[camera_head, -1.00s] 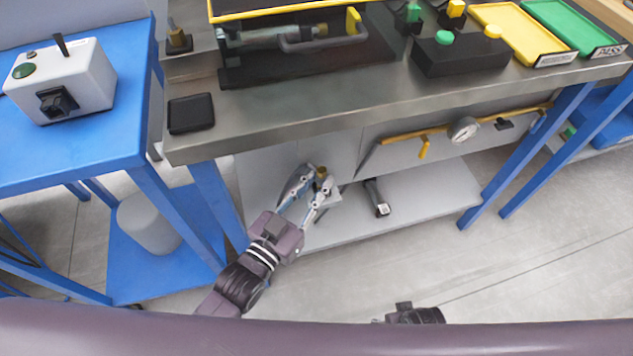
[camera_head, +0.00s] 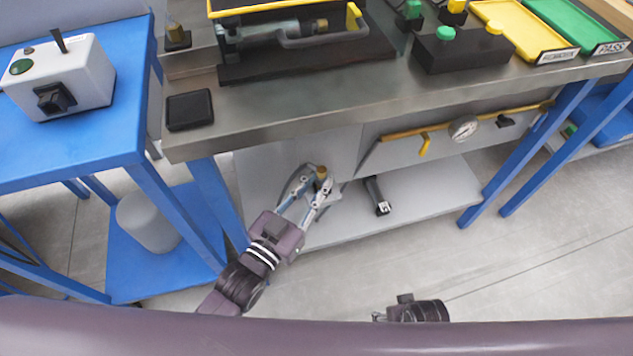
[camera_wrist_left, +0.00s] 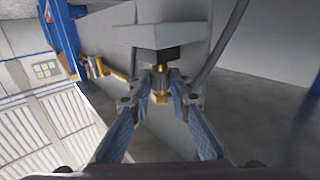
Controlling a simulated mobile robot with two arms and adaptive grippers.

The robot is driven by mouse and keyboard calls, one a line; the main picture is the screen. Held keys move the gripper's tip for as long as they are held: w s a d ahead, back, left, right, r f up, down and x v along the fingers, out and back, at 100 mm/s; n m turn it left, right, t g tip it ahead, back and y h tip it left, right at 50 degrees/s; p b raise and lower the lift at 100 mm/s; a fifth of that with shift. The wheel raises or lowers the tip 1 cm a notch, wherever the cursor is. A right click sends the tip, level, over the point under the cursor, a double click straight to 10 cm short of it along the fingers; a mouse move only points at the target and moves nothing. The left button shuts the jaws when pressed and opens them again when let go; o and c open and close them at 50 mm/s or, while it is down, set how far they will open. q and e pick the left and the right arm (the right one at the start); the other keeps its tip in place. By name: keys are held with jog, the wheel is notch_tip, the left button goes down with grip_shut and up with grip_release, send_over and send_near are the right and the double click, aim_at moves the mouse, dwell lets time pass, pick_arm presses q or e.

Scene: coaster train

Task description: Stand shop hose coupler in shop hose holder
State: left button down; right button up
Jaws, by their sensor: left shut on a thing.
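The shop hose coupler (camera_head: 321,173) is a small brass piece held in my left gripper (camera_head: 320,180), in front of the bench and below its top. In the left wrist view the fingertips of the left gripper (camera_wrist_left: 160,99) are shut on the sides of the brass coupler (camera_wrist_left: 160,92). A dark block (camera_wrist_left: 158,56) sits just beyond the coupler there; I cannot tell whether they touch. I cannot tell for sure which thing is the shop hose holder. My right gripper's fingers cannot be made out.
A steel bench (camera_head: 290,112) with a black square pad (camera_head: 190,111) is above the gripper. A dark block with a brass top (camera_head: 177,36) stands farther back. A blue table (camera_head: 70,155) stands at the left.

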pick_arm(q)
jog(key=shift+f, duration=0.1)
pick_arm(e)
jog(key=shift+w+r, duration=0.15)
jog(key=shift+r, duration=0.2)
pick_arm(q)
jog(key=c, duration=1.7)
grip_release()
jog(key=shift+f, duration=0.1)
jog(key=v, duration=1.2)
pick_arm(e)
jog(key=shift+f, duration=0.1)
